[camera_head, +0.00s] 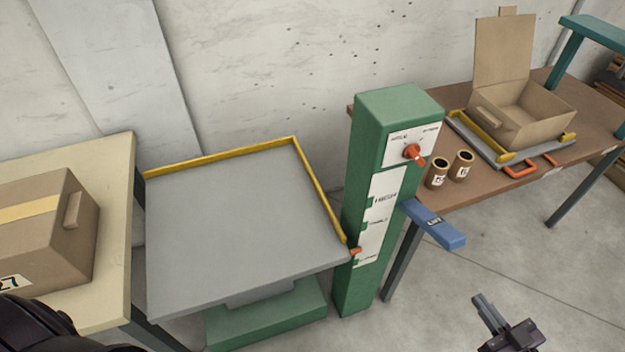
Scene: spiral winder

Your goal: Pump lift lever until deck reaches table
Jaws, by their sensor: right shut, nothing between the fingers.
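The grey deck (235,225) with yellow rails on its back and right edges sits on a green base (265,315). The green column (360,200) stands at its right, with a white scale marked HIGH near the top. An orange pointer (355,250) at the deck's right corner is below the middle label, near the lowest mark. The blue lift lever (435,223) sticks out right of the column. My right gripper (482,303) is shut and empty, below and right of the lever, not touching it. My left gripper is out of view; a dark arm part shows bottom left.
A cream table (110,220) with a closed cardboard box (45,235) stands left of the deck. A brown table (480,185) at right holds an open box (530,110), two small cups and an orange-handled tray. An orange knob (412,151) is on the column. Floor around my right gripper is clear.

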